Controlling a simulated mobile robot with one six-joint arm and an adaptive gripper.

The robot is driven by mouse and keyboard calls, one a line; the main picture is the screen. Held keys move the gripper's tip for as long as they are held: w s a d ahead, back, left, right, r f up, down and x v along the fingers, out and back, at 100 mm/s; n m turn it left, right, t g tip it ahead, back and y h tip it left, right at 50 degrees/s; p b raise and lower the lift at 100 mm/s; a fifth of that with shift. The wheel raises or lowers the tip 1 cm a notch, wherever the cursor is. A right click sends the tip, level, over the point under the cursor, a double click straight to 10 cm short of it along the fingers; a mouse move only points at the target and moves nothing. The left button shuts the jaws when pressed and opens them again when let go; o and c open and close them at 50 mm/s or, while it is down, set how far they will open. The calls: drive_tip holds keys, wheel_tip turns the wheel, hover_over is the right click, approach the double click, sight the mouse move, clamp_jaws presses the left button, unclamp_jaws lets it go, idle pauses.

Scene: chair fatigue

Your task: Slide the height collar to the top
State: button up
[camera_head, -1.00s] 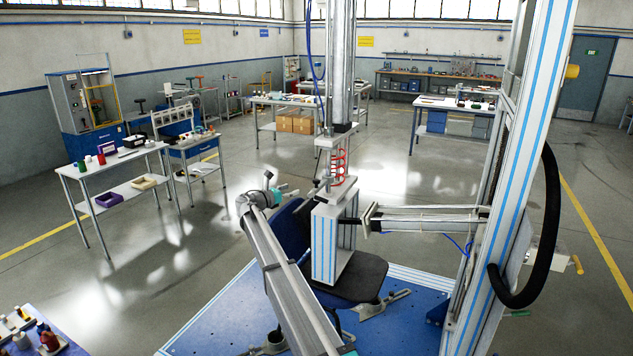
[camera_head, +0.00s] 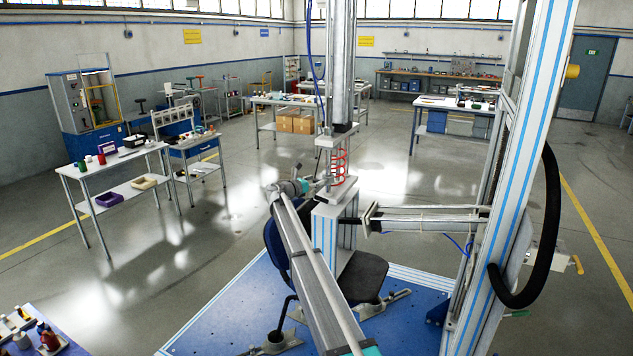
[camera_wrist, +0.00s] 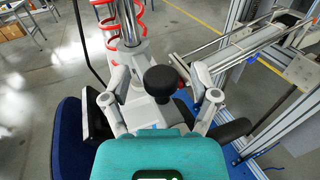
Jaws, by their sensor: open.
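A dark round knob (camera_wrist: 162,80) stands between the two fingers of my gripper (camera_wrist: 160,76) in the wrist view. The gripper is open, and I cannot tell whether either finger touches the knob. Behind it is a bright metal rod (camera_wrist: 130,20) with a grey collar-like part (camera_wrist: 129,46) and a red coil (camera_wrist: 140,22) around it. In the head view the red coil (camera_head: 340,165) sits between plates under the thick vertical cylinder (camera_head: 342,60). My gripper (camera_head: 324,184) is just left of this assembly's base. The height collar cannot be told apart with certainty.
A chair with a blue-backed backrest (camera_head: 275,245) and dark seat (camera_head: 364,272) stands on the blue platform (camera_head: 235,310). A horizontal actuator (camera_head: 430,219) comes in from the right, by a tall frame (camera_head: 522,170).

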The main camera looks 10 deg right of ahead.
drive_tip(key=shift+w+d, duration=0.2)
drive_tip(key=shift+d, duration=0.1)
clamp_jaws()
